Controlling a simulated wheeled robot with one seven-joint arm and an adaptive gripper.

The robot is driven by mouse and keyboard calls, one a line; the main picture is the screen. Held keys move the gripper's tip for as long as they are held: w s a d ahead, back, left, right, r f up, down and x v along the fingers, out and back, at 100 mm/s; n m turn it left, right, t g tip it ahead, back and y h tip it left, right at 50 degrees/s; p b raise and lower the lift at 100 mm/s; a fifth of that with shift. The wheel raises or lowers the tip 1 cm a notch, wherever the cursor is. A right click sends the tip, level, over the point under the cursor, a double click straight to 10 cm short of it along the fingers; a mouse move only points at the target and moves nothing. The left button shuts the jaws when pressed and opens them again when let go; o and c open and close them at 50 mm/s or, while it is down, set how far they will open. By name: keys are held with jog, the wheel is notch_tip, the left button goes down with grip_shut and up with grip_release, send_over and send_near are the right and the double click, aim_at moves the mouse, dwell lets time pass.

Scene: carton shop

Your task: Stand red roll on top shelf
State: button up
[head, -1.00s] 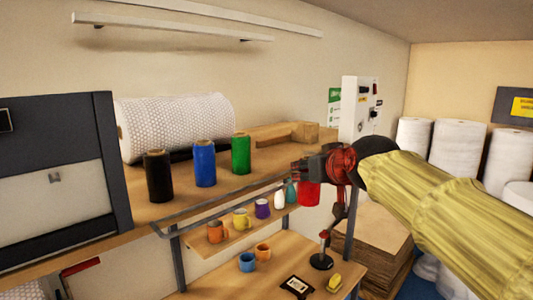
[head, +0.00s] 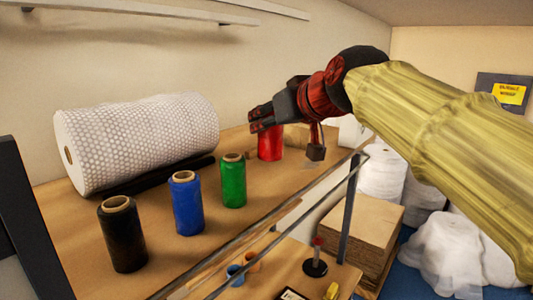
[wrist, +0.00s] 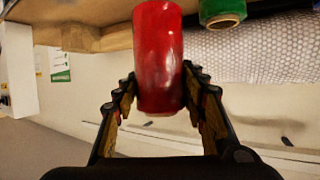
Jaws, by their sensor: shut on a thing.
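The red roll (head: 270,147) is in my gripper (head: 262,119), over the right part of the wooden top shelf (head: 262,190). In the head view it looks upright, in line with the green roll (head: 233,182), blue roll (head: 186,204) and black roll (head: 122,236), which stand on the shelf. In the wrist view the red roll (wrist: 158,60) sits between the two fingers, which are closed on its sides. My gripper hides its top in the head view. I cannot tell whether its base touches the shelf.
A large bubble-wrap roll (head: 140,140) lies at the back left of the shelf. A metal rail (head: 270,230) runs along the front edge. Stacked cardboard (head: 360,232) and white rolls (head: 382,172) stand on the right.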

jog(key=w+f, duration=0.2)
jog(key=f, duration=0.1)
jog(key=w+f+p, duration=0.1)
jog(key=w+f, duration=0.2)
jog(key=w+f+p, duration=0.1)
jog(key=w+f, duration=0.2)
jog(key=shift+w+a+f, duration=0.1)
jog(key=shift+a+f, duration=0.2)
jog(key=shift+f, duration=0.35)
jog(key=shift+f+b, duration=0.2)
jog(key=shift+b, duration=0.15)
jog(key=o, duration=1.3)
jog(key=shift+o, duration=0.2)
jog(key=shift+r, duration=0.1)
jog(key=shift+r+p, duration=0.2)
jog(key=shift+p, duration=0.15)
jog(key=b+v, duration=0.3)
jog(key=v, duration=0.9)
jog(key=shift+f, duration=0.2)
